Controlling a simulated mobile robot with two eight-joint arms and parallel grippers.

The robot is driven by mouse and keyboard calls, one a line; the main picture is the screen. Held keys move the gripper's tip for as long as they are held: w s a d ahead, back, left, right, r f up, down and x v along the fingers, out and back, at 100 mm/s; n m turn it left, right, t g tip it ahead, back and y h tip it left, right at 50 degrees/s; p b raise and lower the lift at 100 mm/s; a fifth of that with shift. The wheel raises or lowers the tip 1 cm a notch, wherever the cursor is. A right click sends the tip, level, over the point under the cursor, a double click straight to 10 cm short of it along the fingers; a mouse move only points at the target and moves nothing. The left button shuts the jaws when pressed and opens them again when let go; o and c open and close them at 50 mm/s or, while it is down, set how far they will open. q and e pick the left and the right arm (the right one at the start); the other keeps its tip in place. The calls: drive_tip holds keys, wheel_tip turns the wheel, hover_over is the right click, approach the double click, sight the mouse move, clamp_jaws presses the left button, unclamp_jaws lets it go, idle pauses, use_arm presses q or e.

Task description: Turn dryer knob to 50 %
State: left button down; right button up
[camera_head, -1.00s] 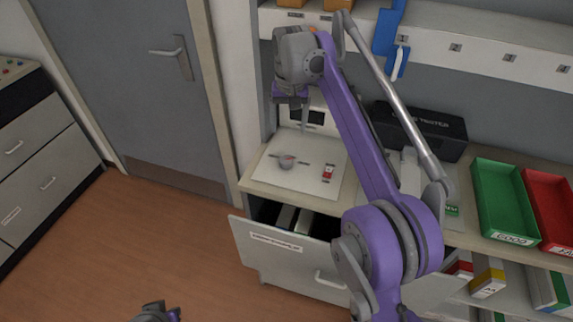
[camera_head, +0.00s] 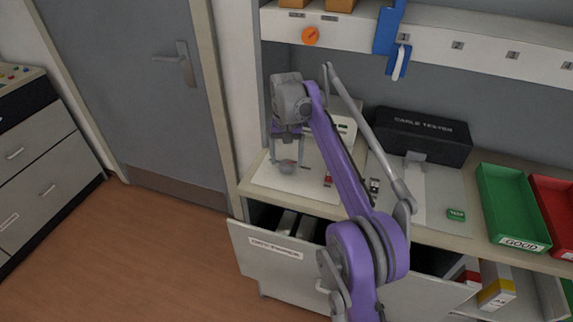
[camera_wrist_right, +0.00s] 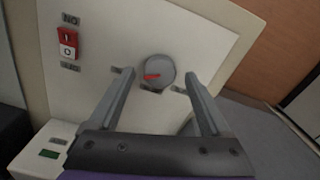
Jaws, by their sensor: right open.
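The dryer knob (camera_head: 287,168) is a round grey dial on a white panel (camera_head: 322,190) at the counter's left end. In the right wrist view the knob (camera_wrist_right: 160,66) has a red pointer directed to the left of the picture, with small grey labels around it. My right gripper (camera_head: 288,160) is over the knob and points down, open. In the wrist view its fingers (camera_wrist_right: 160,76) lie either side of the knob, with gaps to it; whether the tips reach the panel I cannot tell. My left gripper is out of view.
A red and white switch (camera_wrist_right: 67,43) sits on the same panel. A black cable tester (camera_head: 424,135), a green tray (camera_head: 487,212) and a red tray (camera_head: 540,196) stand right. A drawer (camera_head: 275,256) is open below.

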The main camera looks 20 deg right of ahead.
drive_tip(key=shift+f, duration=0.75)
clamp_jaws()
